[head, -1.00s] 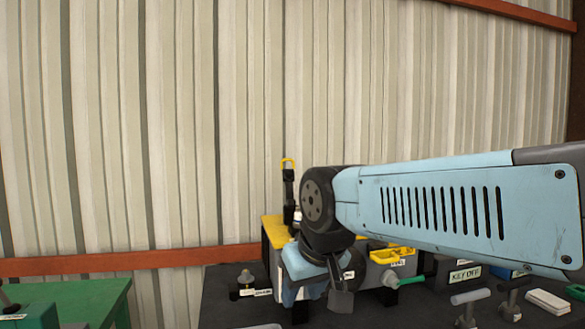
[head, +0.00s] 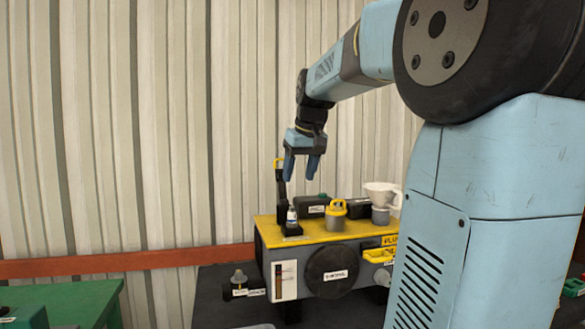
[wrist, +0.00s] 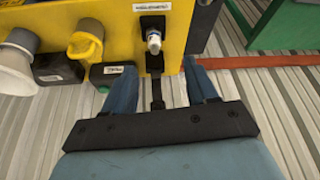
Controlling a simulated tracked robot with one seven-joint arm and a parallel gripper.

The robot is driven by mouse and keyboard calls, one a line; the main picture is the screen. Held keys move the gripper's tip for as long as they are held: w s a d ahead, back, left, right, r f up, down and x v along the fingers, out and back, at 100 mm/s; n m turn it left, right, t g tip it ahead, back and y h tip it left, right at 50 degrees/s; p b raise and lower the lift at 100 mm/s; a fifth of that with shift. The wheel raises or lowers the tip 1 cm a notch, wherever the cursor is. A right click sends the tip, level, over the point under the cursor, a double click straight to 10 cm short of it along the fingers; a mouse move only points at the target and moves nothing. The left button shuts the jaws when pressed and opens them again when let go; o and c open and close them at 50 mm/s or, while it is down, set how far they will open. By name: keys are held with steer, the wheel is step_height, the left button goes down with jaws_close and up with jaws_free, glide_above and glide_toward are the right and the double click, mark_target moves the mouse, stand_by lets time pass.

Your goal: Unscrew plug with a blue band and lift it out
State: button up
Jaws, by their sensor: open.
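Nothing covers the plug.
A yellow-handled cap (head: 336,215), dark labelled containers (head: 312,206) and a white funnel (head: 381,196) share the top to the right. A black upright with a yellow hook (head: 280,175) rises just behind the plug.

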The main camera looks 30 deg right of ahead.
mark_target(292, 207)
steer(key=x, duration=0.4)
steer(key=w+d+x, duration=0.1)
steer(key=x, duration=0.8)
steer(key=shift+w+d, duration=0.2)
steer(key=shift+w, duration=0.25)
steer(key=shift+c, duration=0.2)
jaws_close()
